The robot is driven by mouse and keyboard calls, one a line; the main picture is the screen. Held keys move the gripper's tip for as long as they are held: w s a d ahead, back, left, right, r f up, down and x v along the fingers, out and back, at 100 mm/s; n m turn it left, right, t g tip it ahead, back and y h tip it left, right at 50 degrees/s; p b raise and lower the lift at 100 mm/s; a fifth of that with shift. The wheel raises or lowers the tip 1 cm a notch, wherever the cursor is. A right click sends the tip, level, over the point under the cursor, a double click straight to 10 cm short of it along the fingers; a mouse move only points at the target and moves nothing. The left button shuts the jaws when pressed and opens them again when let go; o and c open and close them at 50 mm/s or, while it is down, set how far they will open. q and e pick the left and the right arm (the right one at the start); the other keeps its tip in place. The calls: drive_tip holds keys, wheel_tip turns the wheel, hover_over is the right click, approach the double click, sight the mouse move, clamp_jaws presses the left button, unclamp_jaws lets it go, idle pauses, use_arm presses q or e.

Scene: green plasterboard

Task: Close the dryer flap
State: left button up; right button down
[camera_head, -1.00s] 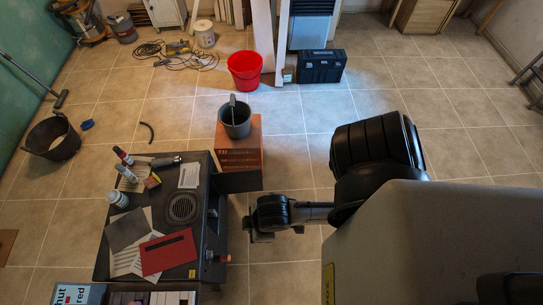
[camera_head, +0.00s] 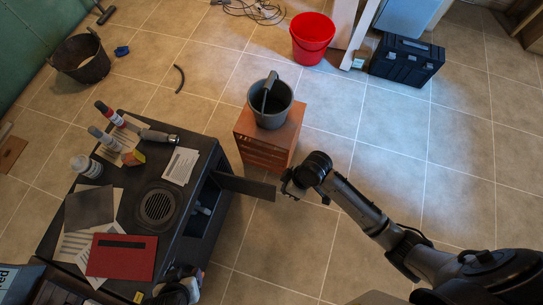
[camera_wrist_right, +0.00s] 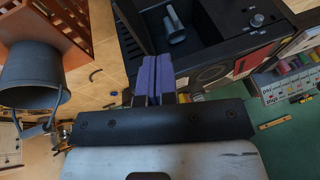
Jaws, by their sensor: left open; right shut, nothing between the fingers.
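The dryer is a dark box (camera_head: 128,172) with a round grille on top, at the left of the head view. Its flap (camera_head: 245,186) is a flat dark panel standing swung out to the right from the open side.
A grey bucket (camera_head: 270,101) stands on an orange-brown block (camera_head: 265,145) behind the flap. Bottles, papers and a red booklet (camera_head: 122,257) lie on the dryer. A red bucket (camera_head: 311,38) and black case (camera_head: 406,59) stand farther back. Tiled floor is clear on the right.

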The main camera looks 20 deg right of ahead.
drive_tip(key=w+f+n+g+y+b, duration=0.1)
drive_tip(key=w+f+b, duration=0.3)
drive_tip(key=f+b, duration=0.3)
drive_tip(key=w+f+n+g+b, duration=0.1)
drive_tip(key=w+f+b, duration=0.2)
drive_tip(key=f+b, duration=0.35)
drive_tip(key=w+d+f+y+b, duration=0.2)
drive_tip(key=w+d+f+b, duration=0.6)
drive_tip(key=w+f+b, duration=0.45)
drive_tip(key=s+a+f+b, duration=0.5)
drive_tip(key=a+f+b, duration=0.2)
drive_tip(key=a+f, duration=0.1)
drive_tip(key=shift+s+f+n, duration=0.15)
drive_tip(key=shift+s+n, duration=0.15)
drive_tip(key=shift+n, duration=0.1)
drive_tip(key=shift+a, duration=0.1)
